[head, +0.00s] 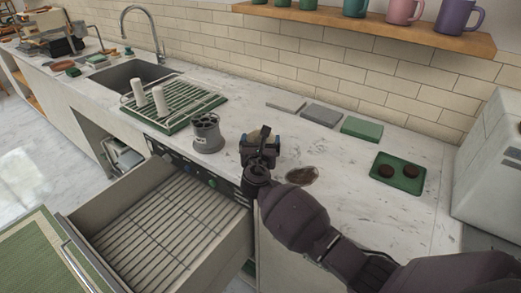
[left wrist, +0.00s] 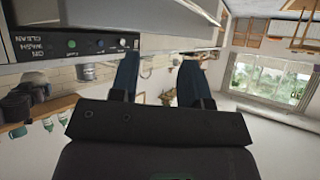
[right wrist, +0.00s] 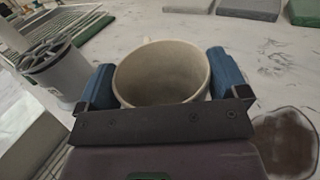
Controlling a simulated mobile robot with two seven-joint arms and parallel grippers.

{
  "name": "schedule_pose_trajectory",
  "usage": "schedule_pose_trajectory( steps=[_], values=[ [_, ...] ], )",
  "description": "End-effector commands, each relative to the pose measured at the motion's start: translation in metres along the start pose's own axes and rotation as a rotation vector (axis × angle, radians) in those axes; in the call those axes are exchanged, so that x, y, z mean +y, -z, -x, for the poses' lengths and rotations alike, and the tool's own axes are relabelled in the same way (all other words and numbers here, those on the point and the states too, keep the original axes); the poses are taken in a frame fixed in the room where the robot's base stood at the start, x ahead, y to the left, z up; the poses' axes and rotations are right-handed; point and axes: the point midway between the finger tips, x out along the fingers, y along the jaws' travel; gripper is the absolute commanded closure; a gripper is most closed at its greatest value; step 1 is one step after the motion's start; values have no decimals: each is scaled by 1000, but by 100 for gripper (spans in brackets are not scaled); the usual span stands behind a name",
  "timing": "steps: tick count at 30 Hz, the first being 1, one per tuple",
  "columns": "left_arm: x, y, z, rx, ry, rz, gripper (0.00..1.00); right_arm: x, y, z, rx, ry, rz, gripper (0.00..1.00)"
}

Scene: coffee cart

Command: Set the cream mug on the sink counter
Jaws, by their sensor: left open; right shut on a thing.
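The cream mug (right wrist: 160,75) sits between the two blue fingers of my right gripper (right wrist: 163,85), mouth toward the right wrist camera. The fingers are shut on its sides. In the head view my right gripper (head: 260,142) is over the marble counter (head: 345,185), right of the grey slotted holder (head: 207,133), and mostly hides the mug. I cannot tell whether the mug's base touches the counter. The sink (head: 135,76) is further left along this counter. My left gripper (left wrist: 158,82) is open and empty in the left wrist view; the head view does not show it.
A green drying rack (head: 180,103) with white upright pieces stands beside the sink. A wire-floored drawer (head: 150,220) is pulled out in front. A brown spill (head: 302,175) lies right of my gripper. Folded cloths (head: 322,115) and a green tray (head: 399,173) are further right. Mugs stand on a shelf (head: 380,25).

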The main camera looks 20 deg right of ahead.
Motion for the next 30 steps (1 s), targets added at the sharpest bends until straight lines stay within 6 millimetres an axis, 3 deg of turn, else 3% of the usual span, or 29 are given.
schedule_pose_trajectory(
  steps=[3,6,18,19,20,30],
  values=[
    [1,-8,-3,-5,0,0,57,0,19,0,1,0,1,42],
    [1,-10,-3,-8,0,0,57,0,25,0,-1,-1,1,42],
    [0,-16,-1,-18,1,1,57,0,28,0,-1,-1,0,42],
    [0,-16,-1,-18,1,1,57,0,29,0,0,0,0,5],
    [0,-16,-1,-19,1,1,57,0,28,0,0,0,0,0],
    [0,-11,-2,-13,1,1,57,0,26,4,0,-1,0,0]
  ],
)
